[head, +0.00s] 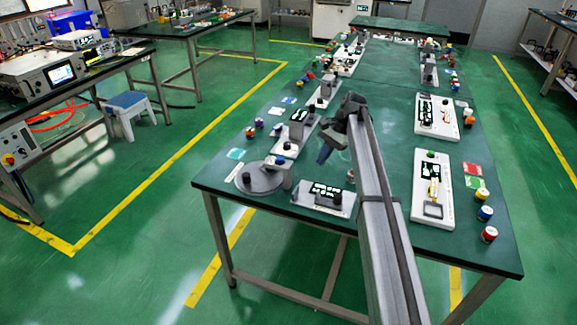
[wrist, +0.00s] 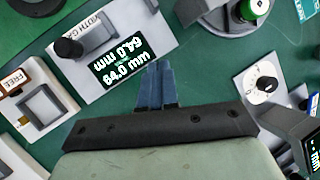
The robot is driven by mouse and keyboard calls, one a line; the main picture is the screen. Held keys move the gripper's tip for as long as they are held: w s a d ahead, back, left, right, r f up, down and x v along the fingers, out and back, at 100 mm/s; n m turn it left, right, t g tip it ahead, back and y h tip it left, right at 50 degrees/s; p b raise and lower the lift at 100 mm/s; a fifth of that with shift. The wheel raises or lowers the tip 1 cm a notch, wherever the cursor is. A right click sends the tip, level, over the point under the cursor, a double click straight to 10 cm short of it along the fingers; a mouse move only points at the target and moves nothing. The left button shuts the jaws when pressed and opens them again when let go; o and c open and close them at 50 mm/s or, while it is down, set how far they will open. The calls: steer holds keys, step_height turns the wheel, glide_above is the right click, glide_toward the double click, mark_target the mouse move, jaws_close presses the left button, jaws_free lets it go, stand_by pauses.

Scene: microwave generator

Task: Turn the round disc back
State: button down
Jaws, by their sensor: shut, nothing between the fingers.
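A grey round disc (head: 260,179) lies flat on the near left corner of the green table in the head view, with a small dark knob on it. A white block with a grey arm stands at its far right edge. My gripper (head: 323,158) is above the table, to the right of and beyond the disc, apart from it. In the wrist view its blue fingers (wrist: 157,68) are together with nothing between them.
A display block (head: 328,196) stands right of the disc near the front edge; a display block reading 84.0 mm (wrist: 125,60) lies before my fingers in the wrist view. A white dial (wrist: 265,85) is to their right. White panels (head: 433,185) and coloured buttons line the table's right side.

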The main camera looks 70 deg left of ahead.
steer(key=s+a+f+n+y, duration=0.1)
steer(key=s+f+n, duration=0.1)
steer(key=n, duration=0.9)
steer(key=s+a+f+n+y, duration=0.1)
steer(key=s+a+f+n, duration=0.1)
steer(key=n, duration=1)
steer(key=s+a+f+n+g+y, duration=0.1)
steer(key=s+a+f+n, duration=0.1)
steer(key=n, duration=0.9)
steer(key=shift+x, duration=1)
steer(key=shift+s+a, duration=0.2)
steer(key=shift+a, duration=0.35)
steer(key=shift+s+a, duration=0.15)
steer(key=shift+a, duration=0.4)
steer(key=shift+s+a, duration=0.4)
steer(key=shift+a, duration=0.35)
